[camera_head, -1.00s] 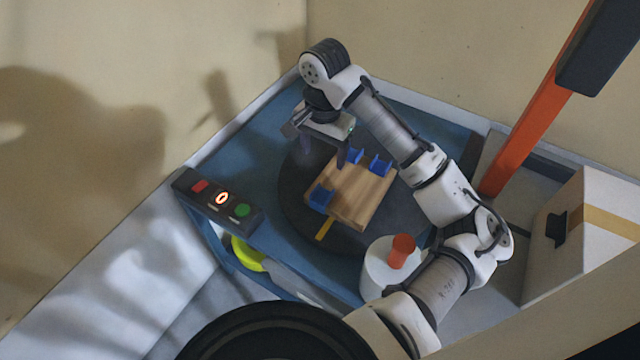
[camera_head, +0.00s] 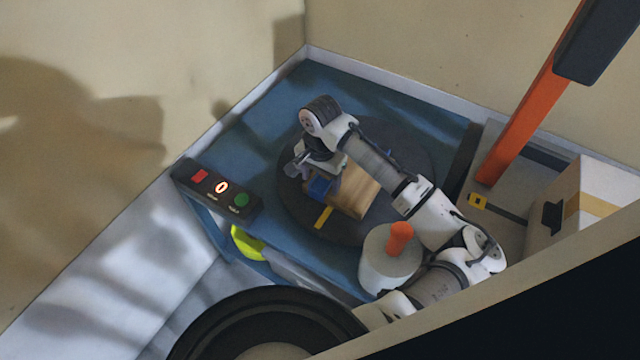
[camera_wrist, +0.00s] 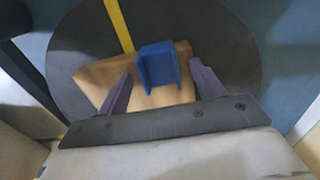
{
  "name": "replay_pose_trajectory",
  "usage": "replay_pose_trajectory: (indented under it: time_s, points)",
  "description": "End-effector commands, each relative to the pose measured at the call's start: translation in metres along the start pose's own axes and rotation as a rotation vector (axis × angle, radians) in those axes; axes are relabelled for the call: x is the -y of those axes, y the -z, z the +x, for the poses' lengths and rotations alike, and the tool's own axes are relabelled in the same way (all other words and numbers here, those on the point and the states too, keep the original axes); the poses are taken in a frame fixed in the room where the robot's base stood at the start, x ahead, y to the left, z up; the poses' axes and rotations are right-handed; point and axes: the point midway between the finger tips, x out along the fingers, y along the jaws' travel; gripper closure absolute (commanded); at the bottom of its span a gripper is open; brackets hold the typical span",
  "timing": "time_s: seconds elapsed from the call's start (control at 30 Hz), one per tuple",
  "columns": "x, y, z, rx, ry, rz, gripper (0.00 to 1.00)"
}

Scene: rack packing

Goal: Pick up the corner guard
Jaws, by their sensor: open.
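A blue corner guard (camera_head: 319,187) sits at the near left edge of a wooden block (camera_head: 354,192). In the wrist view the blue guard (camera_wrist: 157,68) has a channel shape and lies on the block's (camera_wrist: 95,77) far edge. My gripper (camera_head: 306,180) is low beside this guard in the head view. In the wrist view my gripper (camera_wrist: 161,73) is open, with one finger on each side of the guard and a gap at both. My wrist and arm hide the other blue guards almost wholly.
The block rests on a dark round turntable (camera_head: 408,140) with a yellow strip (camera_head: 323,216) at its near side. A button box (camera_head: 217,191) stands left. A white cylinder with an orange top (camera_head: 400,238) stands right. The blue table's back (camera_head: 330,80) is clear.

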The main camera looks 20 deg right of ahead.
Motion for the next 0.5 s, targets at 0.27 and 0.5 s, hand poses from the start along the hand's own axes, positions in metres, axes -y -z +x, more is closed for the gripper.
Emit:
replay_pose_trajectory:
  time_s: [0.27, 0.5]
  points:
    - [-0.0001, 0.0004, 0.0036, -0.001, 0.001, 0.001, 0.33]
    - [-0.0001, 0.0003, 0.0033, -0.001, 0.001, 0.000, 0.64]
